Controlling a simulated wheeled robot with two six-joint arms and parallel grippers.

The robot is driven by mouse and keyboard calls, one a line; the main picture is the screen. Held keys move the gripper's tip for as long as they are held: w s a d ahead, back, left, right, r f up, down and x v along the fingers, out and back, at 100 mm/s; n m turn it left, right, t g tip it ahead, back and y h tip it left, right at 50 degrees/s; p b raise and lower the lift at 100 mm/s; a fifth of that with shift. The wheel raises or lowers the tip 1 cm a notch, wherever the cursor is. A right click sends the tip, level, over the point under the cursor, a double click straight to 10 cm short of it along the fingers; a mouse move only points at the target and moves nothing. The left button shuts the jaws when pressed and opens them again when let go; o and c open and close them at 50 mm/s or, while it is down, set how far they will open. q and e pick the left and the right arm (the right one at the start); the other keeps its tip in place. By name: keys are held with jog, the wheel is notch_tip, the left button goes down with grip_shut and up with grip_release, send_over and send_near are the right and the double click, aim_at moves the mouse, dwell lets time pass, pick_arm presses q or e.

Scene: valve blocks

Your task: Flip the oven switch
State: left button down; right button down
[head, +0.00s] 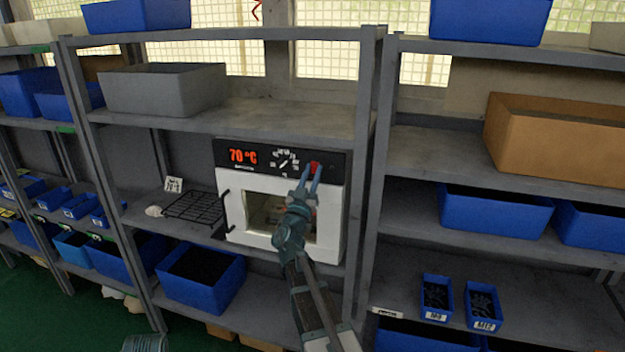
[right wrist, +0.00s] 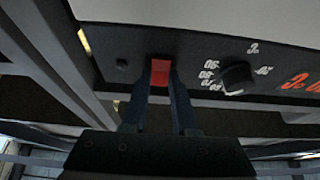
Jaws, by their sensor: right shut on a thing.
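The white oven (head: 334,195) stands on the middle shelf and has a black control panel across its top. The panel shows a red 70 °C display (head: 243,156) and a dial (head: 283,163). The red switch (head: 315,166) is at the panel's right end. My right gripper (head: 311,174) is at the switch with a finger on each side. In the right wrist view the red switch (right wrist: 160,74) sits between the two fingertips, and the dial (right wrist: 237,78) is to its right. The fingers hide part of the switch. My left gripper is not in view.
A shelf post (head: 366,150) rises close to the oven's right side. Blue bins (head: 202,279) stand below, and a grey bin (head: 163,90) stands above.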

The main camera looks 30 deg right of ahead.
jog(key=c, duration=0.7)
grip_release()
jog(key=b+v, duration=0.5)
jog(key=v, duration=0.9)
jog(key=shift+b, duration=0.35)
